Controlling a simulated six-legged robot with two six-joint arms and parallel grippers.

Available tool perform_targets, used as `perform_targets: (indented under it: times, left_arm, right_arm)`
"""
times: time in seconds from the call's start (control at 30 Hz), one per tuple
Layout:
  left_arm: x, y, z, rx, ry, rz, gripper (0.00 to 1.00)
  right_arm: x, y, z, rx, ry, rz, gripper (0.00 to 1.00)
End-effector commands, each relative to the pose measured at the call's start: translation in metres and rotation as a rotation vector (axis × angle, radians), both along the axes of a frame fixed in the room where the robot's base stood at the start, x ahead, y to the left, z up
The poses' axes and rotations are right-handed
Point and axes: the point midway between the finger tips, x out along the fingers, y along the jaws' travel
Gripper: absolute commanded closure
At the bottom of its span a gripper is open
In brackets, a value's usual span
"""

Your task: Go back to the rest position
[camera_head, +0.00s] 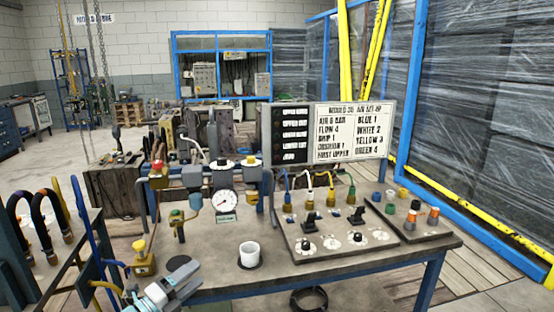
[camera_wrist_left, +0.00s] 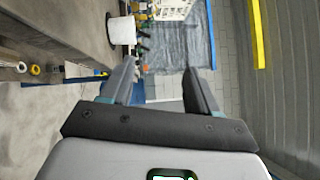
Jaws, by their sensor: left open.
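My left gripper (camera_head: 187,273) is low in the head view, in front of the near left edge of the workbench (camera_head: 215,270). In the left wrist view its two dark fingers (camera_wrist_left: 160,68) stand apart with nothing between them. A white cup (camera_head: 249,252) stands on a dark round pad on the bench, to the right of the gripper and apart from it. The cup also shows in the left wrist view (camera_wrist_left: 122,31), beyond the fingers. My right gripper is not in view.
A pressure gauge (camera_head: 224,202) and valves stand at the bench's left. A panel with knobs (camera_head: 335,240) and a lettered board (camera_head: 352,128) are to the right. A rack with hoses (camera_head: 47,222) is close at the left. Yellow posts (camera_head: 345,50) and wrapped stacks stand at the right.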

Motion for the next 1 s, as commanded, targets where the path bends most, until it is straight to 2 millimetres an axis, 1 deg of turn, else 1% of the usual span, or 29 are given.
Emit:
perform_targets:
  times: [0.03, 0.07, 0.1, 0.17, 0.2, 0.27, 0.3, 0.37, 0.4, 0.43, 0.47, 0.5, 0.57, 0.6, 0.63, 0.67, 0.7, 0.8, 1.0]
  left_arm:
    - [-0.008, -0.029, -0.032, -0.129, 0.198, 0.012, 0.40]
    - [-0.015, -0.041, -0.054, -0.200, 0.316, 0.031, 0.40]
    - [-0.027, -0.056, -0.082, -0.290, 0.473, 0.062, 0.40]
    - [-0.050, -0.075, -0.123, -0.412, 0.703, 0.121, 0.40]
    - [-0.070, -0.086, -0.149, -0.488, 0.853, 0.170, 0.40]
    - [-0.104, -0.099, -0.184, -0.591, 1.073, 0.258, 0.40]
    - [-0.130, -0.105, -0.206, -0.657, 1.214, 0.329, 0.40]
    - [-0.172, -0.111, -0.235, -0.751, 1.416, 0.454, 0.40]
    - [-0.201, -0.113, -0.251, -0.812, 1.542, 0.550, 0.40]
    - [-0.223, -0.113, -0.261, -0.860, 1.630, 0.631, 0.40]
    - [-0.245, -0.112, -0.270, -0.906, 1.711, 0.716, 0.40]
    - [-0.273, -0.111, -0.279, -0.971, 1.807, 0.835, 0.40]
    - [-0.311, -0.107, -0.286, -1.069, 1.925, 1.025, 0.40]
    - [-0.333, -0.105, -0.288, -1.137, 1.985, 1.156, 0.40]
    - [-0.347, -0.104, -0.289, -1.193, 2.017, 1.254, 0.40]
    - [-0.356, -0.103, -0.290, -1.246, 2.037, 1.337, 0.40]
    - [-0.360, -0.102, -0.291, -1.309, 2.045, 1.415, 0.40]
    - [-0.365, -0.103, -0.291, -1.386, 2.057, 1.499, 0.40]
    - [-0.364, -0.103, -0.291, -1.405, 2.055, 1.511, 0.40]
  right_arm:
    - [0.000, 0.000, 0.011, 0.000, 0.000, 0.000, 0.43]
    - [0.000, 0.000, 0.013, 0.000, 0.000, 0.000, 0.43]
    - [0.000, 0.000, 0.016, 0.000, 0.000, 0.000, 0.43]
    - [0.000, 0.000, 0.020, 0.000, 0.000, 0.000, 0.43]
    - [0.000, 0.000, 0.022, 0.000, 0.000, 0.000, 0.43]
    - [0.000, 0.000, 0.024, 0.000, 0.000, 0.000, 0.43]
    - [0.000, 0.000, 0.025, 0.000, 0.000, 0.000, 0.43]
    - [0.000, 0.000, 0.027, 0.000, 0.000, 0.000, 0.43]
    - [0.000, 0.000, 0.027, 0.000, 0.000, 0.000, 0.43]
    - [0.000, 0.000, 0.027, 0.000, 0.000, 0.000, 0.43]
    - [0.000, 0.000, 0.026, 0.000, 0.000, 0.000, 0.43]
    - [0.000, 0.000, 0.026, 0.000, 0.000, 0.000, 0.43]
    - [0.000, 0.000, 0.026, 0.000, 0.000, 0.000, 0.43]
    - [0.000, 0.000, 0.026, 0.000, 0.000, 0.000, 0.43]
    - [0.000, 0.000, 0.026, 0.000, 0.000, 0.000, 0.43]
    - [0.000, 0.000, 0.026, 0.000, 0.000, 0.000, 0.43]
    - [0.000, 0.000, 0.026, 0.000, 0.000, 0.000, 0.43]
    - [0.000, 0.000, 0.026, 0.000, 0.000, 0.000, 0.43]
    - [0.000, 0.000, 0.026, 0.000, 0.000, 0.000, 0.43]
